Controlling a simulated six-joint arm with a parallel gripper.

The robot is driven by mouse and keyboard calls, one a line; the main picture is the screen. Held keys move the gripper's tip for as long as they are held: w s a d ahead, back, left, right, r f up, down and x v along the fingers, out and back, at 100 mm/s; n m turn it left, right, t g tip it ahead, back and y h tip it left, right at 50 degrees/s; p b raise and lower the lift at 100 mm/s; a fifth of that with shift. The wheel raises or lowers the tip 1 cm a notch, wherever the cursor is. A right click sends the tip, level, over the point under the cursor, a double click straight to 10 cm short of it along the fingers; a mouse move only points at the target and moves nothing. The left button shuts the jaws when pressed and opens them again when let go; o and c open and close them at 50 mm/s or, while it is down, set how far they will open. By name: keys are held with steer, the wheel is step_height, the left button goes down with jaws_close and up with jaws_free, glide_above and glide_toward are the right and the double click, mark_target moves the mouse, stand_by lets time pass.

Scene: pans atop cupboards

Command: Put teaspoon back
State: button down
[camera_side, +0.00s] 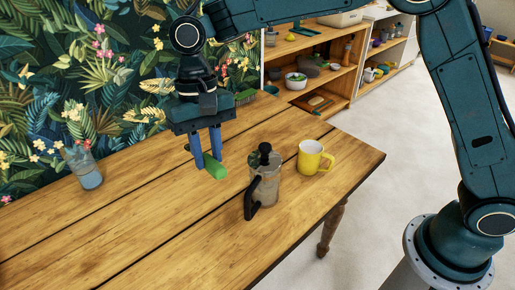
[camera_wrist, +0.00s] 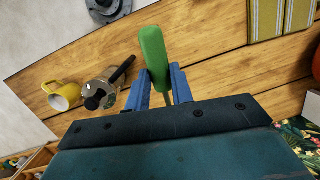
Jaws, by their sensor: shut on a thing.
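My gripper (camera_side: 208,165) is shut on a green, rounded bar (camera_side: 214,168), likely the teaspoon's handle, and holds it above the wooden table. In the wrist view the green bar (camera_wrist: 153,55) sticks out from between the blue fingers (camera_wrist: 160,90); no spoon bowl can be made out. A clear glass (camera_side: 84,168) with bluish contents stands at the table's left, by the leafy wall, well apart from my gripper. Its contents are too small to tell.
A coffee press (camera_side: 265,182) with a black handle and a yellow mug (camera_side: 314,157) stand right of my gripper. The wrist view also shows a striped cloth (camera_wrist: 265,20) and part of an orange thing (camera_wrist: 317,65). The table's front left (camera_side: 110,240) is clear.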

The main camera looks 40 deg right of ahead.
step_height(320, 180, up, 2)
steer(key=s+a+n, duration=0.2)
steer(key=s, duration=0.1)
steer(key=t+h, duration=0.1)
steer(key=t, duration=0.1)
glide_above(223, 254)
step_height(223, 254, down, 9)
steer(key=shift+a+f, duration=0.1)
steer(key=shift+f, duration=0.5)
steer(key=shift+f, duration=0.1)
step_height(223, 254, down, 19)
steer(key=shift+f, duration=0.2)
stand_by(0.4)
steer(key=c, duration=1.2)
jaws_free()
steer(key=shift+f, duration=0.1)
steer(key=shift+f, duration=0.1)
step_height(223, 254, up, 14)
